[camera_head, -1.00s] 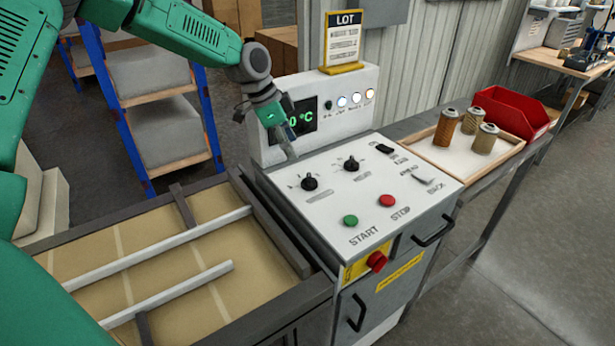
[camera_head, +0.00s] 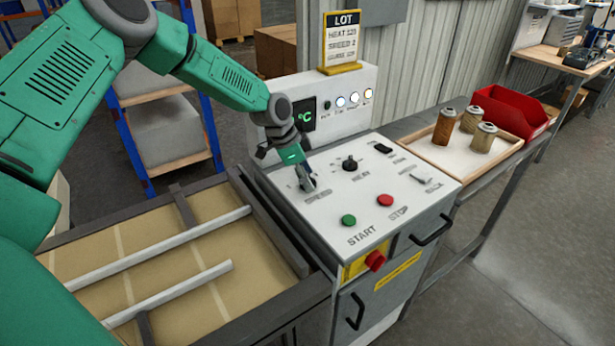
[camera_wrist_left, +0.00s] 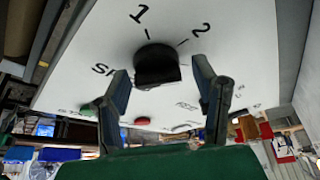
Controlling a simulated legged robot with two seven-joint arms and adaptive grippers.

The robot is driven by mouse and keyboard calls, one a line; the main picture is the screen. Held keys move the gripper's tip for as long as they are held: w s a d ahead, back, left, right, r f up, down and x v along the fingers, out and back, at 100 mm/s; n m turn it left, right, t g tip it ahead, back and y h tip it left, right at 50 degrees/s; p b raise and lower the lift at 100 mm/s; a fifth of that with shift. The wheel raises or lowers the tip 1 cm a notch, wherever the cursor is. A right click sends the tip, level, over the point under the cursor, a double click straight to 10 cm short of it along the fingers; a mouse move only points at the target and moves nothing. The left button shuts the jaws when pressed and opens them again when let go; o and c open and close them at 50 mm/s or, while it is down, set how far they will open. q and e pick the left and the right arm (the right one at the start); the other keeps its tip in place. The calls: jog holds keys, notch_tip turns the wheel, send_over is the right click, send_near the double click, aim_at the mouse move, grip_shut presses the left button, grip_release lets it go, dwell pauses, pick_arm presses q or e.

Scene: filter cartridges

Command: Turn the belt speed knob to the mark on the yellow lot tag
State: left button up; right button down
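The belt speed knob (camera_wrist_left: 156,66) is black, on the white panel above the word SPEED. In the head view my left gripper covers it. Marks 1 and 2 show beside it in the left wrist view; I cannot tell which mark it points to. My left gripper (camera_head: 306,184) is over the knob. In the left wrist view its fingers (camera_wrist_left: 161,80) are open, one on each side of the knob, with gaps visible. The yellow-framed lot tag (camera_head: 342,42) stands on the console and appears to read SPEED 2. My right gripper is not in view.
The HEAT knob (camera_head: 350,163) is just right of the gripper. A black switch (camera_head: 383,148), green START button (camera_head: 348,220) and red STOP button (camera_head: 385,200) share the panel. A tray (camera_head: 450,160) with filter cartridges and a red bin (camera_head: 512,112) stand to the right.

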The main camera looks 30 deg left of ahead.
pick_arm(q)
jog(key=c, duration=0.7)
jog(key=shift+r, duration=0.1)
jog(key=shift+n+t+y+p, duration=0.4)
jog(key=shift+n+p, duration=0.25)
jog(key=shift+n, duration=0.55)
jog(key=shift+w+d+r+n+t+y+p, duration=0.1)
jog(key=shift+n+t+y+p, duration=0.3)
jog(key=shift+n, duration=1.3)
jog(key=o, duration=1.1)
